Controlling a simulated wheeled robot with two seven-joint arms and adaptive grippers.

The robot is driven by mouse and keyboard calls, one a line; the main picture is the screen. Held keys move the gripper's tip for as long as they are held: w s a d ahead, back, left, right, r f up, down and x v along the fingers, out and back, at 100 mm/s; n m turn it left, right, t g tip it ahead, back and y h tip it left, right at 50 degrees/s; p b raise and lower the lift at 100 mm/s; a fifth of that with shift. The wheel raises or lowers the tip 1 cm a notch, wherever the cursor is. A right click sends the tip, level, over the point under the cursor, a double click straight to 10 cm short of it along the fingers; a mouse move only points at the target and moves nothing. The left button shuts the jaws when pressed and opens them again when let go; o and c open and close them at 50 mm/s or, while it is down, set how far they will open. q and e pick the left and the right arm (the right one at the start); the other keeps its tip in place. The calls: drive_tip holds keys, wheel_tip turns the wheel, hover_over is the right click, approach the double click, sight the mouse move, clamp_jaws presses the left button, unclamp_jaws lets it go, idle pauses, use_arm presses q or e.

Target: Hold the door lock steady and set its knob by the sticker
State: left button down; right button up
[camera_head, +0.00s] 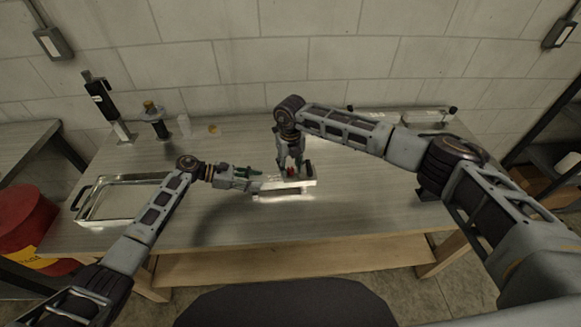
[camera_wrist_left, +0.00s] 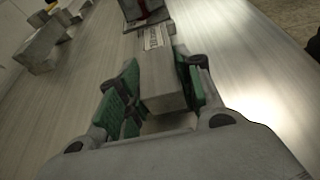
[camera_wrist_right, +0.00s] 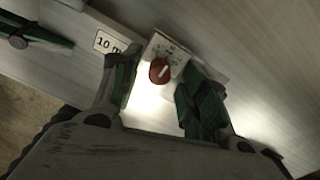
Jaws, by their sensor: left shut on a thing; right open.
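The door lock (camera_head: 285,191) is a pale metal block on the workbench. My left gripper (camera_head: 256,180) is shut on its left end; the left wrist view shows the green fingers on both sides of the block (camera_wrist_left: 162,85). A white sticker (camera_wrist_right: 108,42) on the block reads "10 m", with the rest hidden behind a finger. The red knob (camera_wrist_right: 159,71) sits on a pale dial plate (camera_wrist_right: 172,53), its white pointer line tilted up and right. My right gripper (camera_head: 292,164) is open above the lock, its fingers on either side of the knob, apparently apart from it.
A metal tray-like frame (camera_head: 82,205) lies at the left of the workbench (camera_head: 340,220). A black device on a stand (camera_head: 103,100) and small parts stand at the back left. Metal pieces (camera_head: 425,114) lie at the back right. The front of the bench is clear.

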sight(290, 169)
wheel_tip(290, 169, up, 11)
idle(0.6)
drive_tip(key=shift+r, duration=0.1)
use_arm(q)
drive_tip(key=c, duration=0.9)
unclamp_jaws()
drive_tip(key=shift+a, duration=0.15)
drive_tip(key=shift+v, duration=5.9)
